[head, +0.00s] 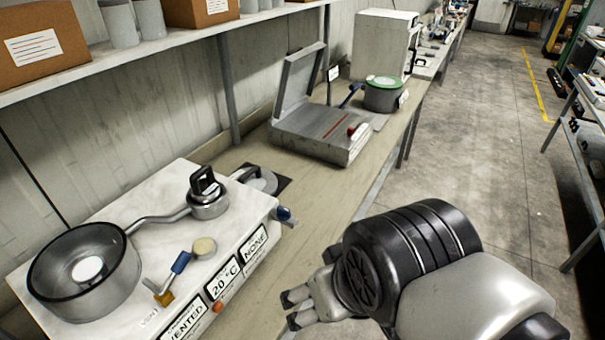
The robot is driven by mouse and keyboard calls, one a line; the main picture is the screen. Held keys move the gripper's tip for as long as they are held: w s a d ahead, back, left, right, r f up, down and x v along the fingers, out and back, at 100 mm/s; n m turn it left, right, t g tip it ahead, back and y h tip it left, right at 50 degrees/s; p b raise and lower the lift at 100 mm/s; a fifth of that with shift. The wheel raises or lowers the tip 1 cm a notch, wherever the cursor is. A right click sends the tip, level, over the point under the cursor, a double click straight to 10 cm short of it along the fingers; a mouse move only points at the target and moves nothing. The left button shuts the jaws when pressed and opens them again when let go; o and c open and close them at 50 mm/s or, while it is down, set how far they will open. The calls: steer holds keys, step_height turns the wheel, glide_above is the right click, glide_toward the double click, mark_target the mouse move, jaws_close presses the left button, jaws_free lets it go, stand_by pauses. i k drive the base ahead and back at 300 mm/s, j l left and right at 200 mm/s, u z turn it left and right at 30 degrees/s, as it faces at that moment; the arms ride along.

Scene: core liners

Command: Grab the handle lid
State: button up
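A small round metal lid with a raised black handle (204,182) sits on the right end of a white box-shaped apparatus (190,242). It seems to cap a short metal cup (208,207), joined by a bent metal tube to a wide dark-rimmed pot (92,285). My gripper (291,309) is in front of the bench, to the right of and below the apparatus, well apart from the black handle. Its fingers are spread with nothing between them.
A blue-handled valve (180,263) sticks up on the apparatus. Farther along the bench (325,196) are an open-lidded metal box (318,130) and a green-rimmed pot (384,97). A shelf (170,40) with cartons overhangs the back.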

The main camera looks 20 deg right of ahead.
mark_target(257, 178)
steer(key=i+l+u, duration=0.3)
steer(key=l, duration=0.3)
steer(key=i+l+u, duration=0.25)
steer(key=l, duration=0.4)
steer(key=i+l+u, duration=0.15)
steer(key=l, duration=0.2)
steer(key=i, duration=0.05)
